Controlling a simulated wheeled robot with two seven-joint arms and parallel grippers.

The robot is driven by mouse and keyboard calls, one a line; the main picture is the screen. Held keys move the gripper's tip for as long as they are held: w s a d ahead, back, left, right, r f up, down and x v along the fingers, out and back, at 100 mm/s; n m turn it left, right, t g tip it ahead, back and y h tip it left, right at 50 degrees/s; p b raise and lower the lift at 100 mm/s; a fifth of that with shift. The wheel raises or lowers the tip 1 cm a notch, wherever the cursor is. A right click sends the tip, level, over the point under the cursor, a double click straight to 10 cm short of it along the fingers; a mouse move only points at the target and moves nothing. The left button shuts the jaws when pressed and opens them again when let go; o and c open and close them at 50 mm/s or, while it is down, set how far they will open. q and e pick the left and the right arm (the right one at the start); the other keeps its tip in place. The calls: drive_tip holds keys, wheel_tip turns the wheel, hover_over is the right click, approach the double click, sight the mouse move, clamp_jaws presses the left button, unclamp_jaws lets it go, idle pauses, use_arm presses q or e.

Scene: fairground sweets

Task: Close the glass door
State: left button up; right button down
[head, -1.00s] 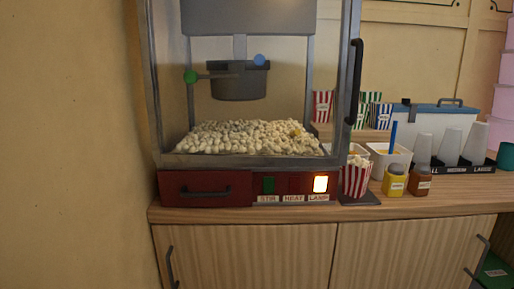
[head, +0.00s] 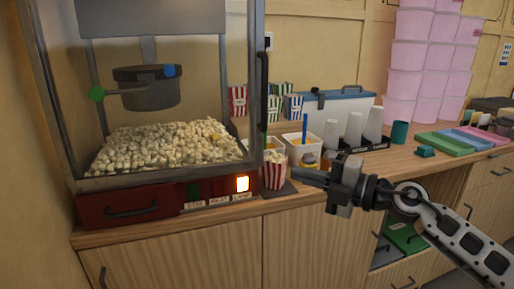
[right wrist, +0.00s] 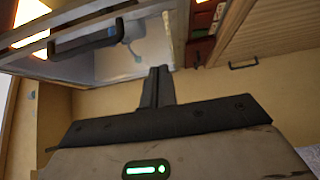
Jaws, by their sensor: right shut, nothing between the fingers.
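The popcorn machine stands at the left in the head view. Its glass door has a grey metal frame (head: 170,176) and a black upright handle (head: 263,92) at its right edge. I cannot tell from the head view whether the door is flush or slightly ajar. The handle also shows at the upper left of the right wrist view (right wrist: 88,34). My right gripper (head: 302,174) is shut and empty, in front of the counter. It is below and to the right of the handle, apart from it. Its fingers show mid-frame in the right wrist view (right wrist: 158,84). My left gripper is out of view.
A striped popcorn box (head: 274,172) stands on the counter (head: 230,213) right of the machine, near my right gripper. White tubs, cups (head: 352,127) and a cool box (head: 338,104) stand behind. Pink tubs (head: 415,55) are stacked at the back right.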

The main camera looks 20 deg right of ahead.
drive_tip(key=x, duration=0.4)
drive_tip(key=w+d+p+x, duration=0.1)
drive_tip(key=x, duration=0.3)
drive_tip(key=p+x, duration=0.1)
drive_tip(key=x, duration=0.3)
drive_tip(key=shift+w+d, duration=0.3)
drive_tip(key=shift+w, duration=0.4)
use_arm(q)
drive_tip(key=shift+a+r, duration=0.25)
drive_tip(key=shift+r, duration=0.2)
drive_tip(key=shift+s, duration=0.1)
